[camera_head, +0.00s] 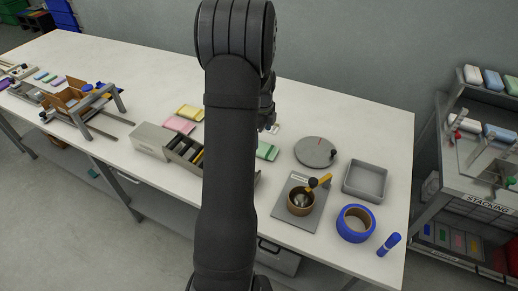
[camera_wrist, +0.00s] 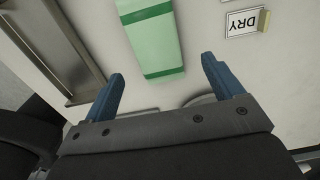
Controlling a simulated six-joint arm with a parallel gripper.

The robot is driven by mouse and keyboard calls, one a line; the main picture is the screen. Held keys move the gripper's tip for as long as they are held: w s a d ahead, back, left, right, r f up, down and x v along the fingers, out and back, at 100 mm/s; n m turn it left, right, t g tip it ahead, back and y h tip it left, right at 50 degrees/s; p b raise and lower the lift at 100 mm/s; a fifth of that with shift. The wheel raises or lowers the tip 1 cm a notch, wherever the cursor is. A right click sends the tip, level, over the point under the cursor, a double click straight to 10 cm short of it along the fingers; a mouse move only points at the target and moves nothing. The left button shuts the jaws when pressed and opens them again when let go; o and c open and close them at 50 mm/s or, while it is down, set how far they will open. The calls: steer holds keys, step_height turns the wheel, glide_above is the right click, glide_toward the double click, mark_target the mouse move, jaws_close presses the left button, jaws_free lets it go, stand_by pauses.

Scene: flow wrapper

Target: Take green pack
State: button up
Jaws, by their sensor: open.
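The green pack (camera_wrist: 153,40) lies flat on the white table in the wrist view, pale green with darker green bands. It is ahead of and between the blue fingertips of my gripper (camera_wrist: 160,80), which is open and empty. The pack's upper end is cut off by the frame edge. In the head view, part of a green pack (camera_head: 266,151) shows just right of my arm. My gripper (camera_head: 268,110) is mostly hidden there behind my arm.
A grey metal tray edge (camera_wrist: 62,50) lies left of the pack, and a "DRY" label (camera_wrist: 246,23) lies right. A round grey disc (camera_head: 316,152), a square grey tray (camera_head: 366,180), a wooden pot (camera_head: 300,201) and a blue tape roll (camera_head: 355,223) stand to the right.

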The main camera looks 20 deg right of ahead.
steer(key=shift+s+a+f, duration=0.1)
steer(key=shift+f, duration=1.4)
steer(key=shift+s+f, duration=0.1)
steer(key=shift+f, duration=1.35)
steer(key=c, duration=1)
steer(key=shift+c, duration=0.2)
steer(key=shift+r, duration=0.1)
